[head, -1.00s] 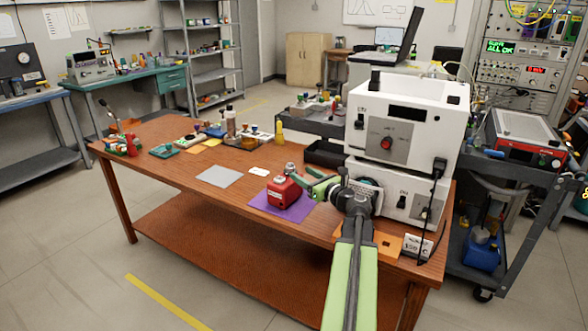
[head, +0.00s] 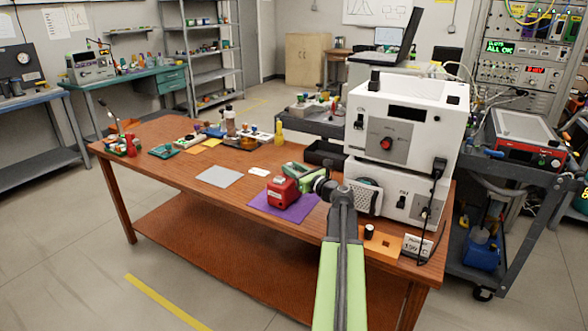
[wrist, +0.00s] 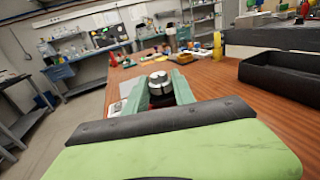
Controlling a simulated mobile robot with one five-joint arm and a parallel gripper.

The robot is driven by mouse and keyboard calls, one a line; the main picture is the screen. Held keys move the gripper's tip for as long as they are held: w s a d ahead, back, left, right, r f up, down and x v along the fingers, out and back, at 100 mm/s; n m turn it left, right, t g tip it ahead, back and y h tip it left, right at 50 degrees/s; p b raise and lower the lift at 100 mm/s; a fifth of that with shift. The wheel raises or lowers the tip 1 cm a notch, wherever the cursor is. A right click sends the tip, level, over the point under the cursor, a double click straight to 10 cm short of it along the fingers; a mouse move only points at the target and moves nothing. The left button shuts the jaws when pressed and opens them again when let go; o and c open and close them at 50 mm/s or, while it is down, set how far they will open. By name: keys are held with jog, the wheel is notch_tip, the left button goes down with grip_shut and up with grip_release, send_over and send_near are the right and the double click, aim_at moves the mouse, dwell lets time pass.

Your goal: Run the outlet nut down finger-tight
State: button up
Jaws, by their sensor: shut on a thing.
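My gripper (head: 294,170) is over the red block-shaped device (head: 283,190), which sits on a purple mat (head: 262,206) on the wooden table. In the wrist view the green fingers of my gripper (wrist: 155,88) close on both sides of a round silver piece with a dark band, which looks like the outlet nut (wrist: 158,77). Red shows just below it, between the fingers. The nut's thread and seating are hidden, so I cannot tell how far down it sits. In the head view the fingers hide the nut.
The white classifier (head: 408,128) stands right of my gripper, with a black tray (head: 325,154) behind. A grey mat (head: 219,177) lies to the left. An orange plate (head: 383,244) with a dark cylinder (head: 369,231) is at the front right. The table's left front is clear.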

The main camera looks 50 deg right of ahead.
grip_shut()
jog(key=shift+a+h, duration=0.15)
jog(key=shift+h, duration=0.15)
jog(key=shift+m, duration=0.3)
jog(key=shift+a+h, duration=0.1)
jog(key=shift+h, duration=0.4)
jog(key=shift+a+m+g+h, duration=0.15)
jog(key=shift+m+g+h, duration=0.15)
jog(key=shift+m+h, duration=0.55)
jog(key=shift+w+m+g+h, duration=0.1)
jog(key=shift+m+g+h, duration=0.8)
jog(key=shift+h, duration=0.5)
jog(key=shift+w+m+g+h, duration=0.1)
jog(key=shift+m+g+h, duration=0.5)
jog(key=shift+m+h, duration=0.6)
jog(key=shift+h, duration=0.35)
